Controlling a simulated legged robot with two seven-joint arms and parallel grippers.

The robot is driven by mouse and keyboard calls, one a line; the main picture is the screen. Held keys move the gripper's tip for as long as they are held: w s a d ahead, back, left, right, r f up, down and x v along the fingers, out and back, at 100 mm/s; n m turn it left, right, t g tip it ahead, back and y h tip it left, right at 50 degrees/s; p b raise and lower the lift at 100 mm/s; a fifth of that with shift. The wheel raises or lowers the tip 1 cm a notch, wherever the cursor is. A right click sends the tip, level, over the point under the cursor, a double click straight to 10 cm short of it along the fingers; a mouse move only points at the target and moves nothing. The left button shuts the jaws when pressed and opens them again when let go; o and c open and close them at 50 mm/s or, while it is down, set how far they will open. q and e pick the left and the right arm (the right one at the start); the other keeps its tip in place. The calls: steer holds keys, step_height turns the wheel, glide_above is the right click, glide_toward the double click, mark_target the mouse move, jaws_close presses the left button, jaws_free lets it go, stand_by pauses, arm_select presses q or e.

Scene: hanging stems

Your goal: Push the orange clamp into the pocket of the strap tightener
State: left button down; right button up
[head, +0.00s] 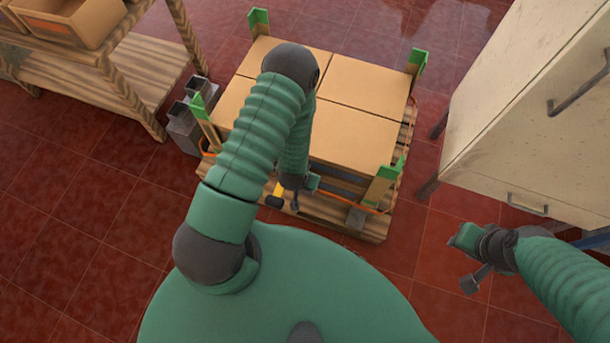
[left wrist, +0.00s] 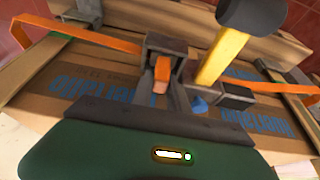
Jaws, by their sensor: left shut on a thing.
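The mallet's black head (left wrist: 252,14) is up and to the right, apart from the clamp. In the head view my left gripper (head: 296,196) is low at the pallet's front side, with the mallet beside it. My right gripper (head: 470,262) hangs over bare floor at the right; its jaw opening is unclear.
Orange strap (left wrist: 95,36) runs around cartons (head: 365,85) on a wooden pallet (head: 375,232), with green corner guards (head: 385,180). A wooden bench (head: 130,75) stands at left, a pale cabinet (head: 535,100) at right. Grey containers (head: 185,128) stand by the pallet. Red tiled floor is clear at lower left.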

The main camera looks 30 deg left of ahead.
arm_select(q)
steer(key=c, duration=1.2)
jaws_free()
steer(key=shift+r, duration=0.1)
steer(key=p+v, duration=0.9)
steer(key=v, duration=0.7)
steer(key=shift+s+r, duration=0.2)
